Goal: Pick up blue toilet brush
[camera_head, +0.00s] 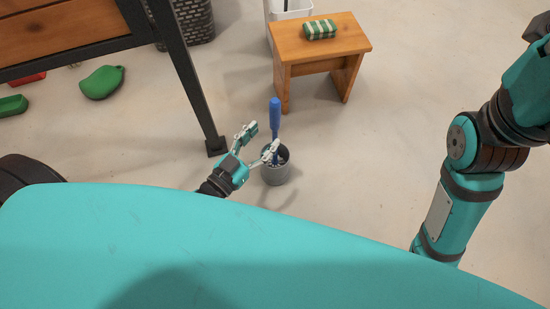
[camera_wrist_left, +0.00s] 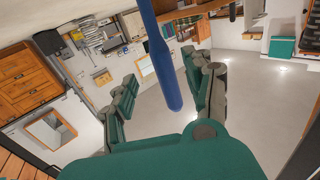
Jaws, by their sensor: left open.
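The blue toilet brush (camera_head: 275,117) stands upright in a grey round holder (camera_head: 276,175) on the concrete floor. Its bristle end is down in the holder and mostly hidden. My left gripper (camera_head: 260,139) is open beside the handle, just to its left in the head view, with one finger close to the handle's lower part. In the left wrist view the blue handle (camera_wrist_left: 168,70) runs down from the top edge between my two open fingers (camera_wrist_left: 165,92), nearer the right one. I cannot tell whether a finger touches it. My right gripper is out of view; only its arm shows.
A small wooden stool (camera_head: 320,48) with a green-and-white striped item (camera_head: 319,29) stands behind the brush. A dark metal table leg (camera_head: 190,85) rises left of my gripper. A green object (camera_head: 102,82) lies farther left. The floor right of the holder is clear.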

